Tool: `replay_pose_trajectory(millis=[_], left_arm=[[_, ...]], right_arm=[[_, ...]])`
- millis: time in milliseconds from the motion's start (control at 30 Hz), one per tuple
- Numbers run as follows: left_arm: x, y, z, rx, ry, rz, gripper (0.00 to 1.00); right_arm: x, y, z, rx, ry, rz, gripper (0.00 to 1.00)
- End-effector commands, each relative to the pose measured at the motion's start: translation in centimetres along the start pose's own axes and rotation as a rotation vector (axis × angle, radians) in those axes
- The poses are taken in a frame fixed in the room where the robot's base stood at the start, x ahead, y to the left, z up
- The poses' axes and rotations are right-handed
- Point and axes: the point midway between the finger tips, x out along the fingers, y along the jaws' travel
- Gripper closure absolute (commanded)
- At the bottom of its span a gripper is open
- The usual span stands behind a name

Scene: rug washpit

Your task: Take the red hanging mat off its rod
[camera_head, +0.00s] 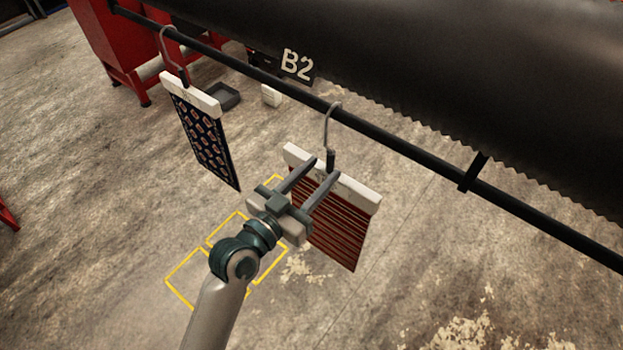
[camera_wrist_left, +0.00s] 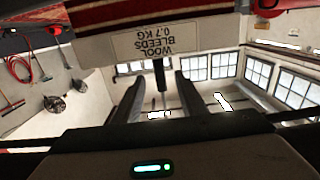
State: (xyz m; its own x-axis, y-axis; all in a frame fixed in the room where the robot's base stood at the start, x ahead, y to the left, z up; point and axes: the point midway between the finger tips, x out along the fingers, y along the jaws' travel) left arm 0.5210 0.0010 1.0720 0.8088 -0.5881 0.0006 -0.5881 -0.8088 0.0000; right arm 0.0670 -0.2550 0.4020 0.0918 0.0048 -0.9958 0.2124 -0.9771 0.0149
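The red striped mat (camera_head: 338,232) hangs under a white clamp bar (camera_head: 362,195) whose grey hook (camera_head: 328,122) goes over the black rod (camera_head: 397,145). My left gripper (camera_head: 324,169) is open in front of the clamp bar, with its fingertips near the dark hook stem (camera_head: 331,160). In the left wrist view the stem (camera_wrist_left: 160,74) shows in the gap between the open fingers (camera_wrist_left: 159,82), with space on both sides. The bar's label (camera_wrist_left: 155,42) reads wool, bleeds, 0.7 kg, upside down. The fingers partly hide the mat in the head view. My right gripper is not in view.
A dark blue patterned mat (camera_head: 206,140) hangs on the same rod to the left. A red frame (camera_head: 115,45) stands at upper left. The floor below is mostly clear.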

Motion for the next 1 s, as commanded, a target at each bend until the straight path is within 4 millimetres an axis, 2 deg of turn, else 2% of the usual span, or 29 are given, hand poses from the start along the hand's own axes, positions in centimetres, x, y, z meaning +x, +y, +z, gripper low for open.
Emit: replay_pose_trajectory(millis=[600,1000], left_arm=[[3.9,0.0,-0.1,0.000,0.000,-0.001,0.62],[4.6,0.0,-0.1,0.000,0.000,0.000,0.62]], right_arm=[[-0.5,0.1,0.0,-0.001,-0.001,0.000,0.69],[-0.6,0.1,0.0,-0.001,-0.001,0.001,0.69]])
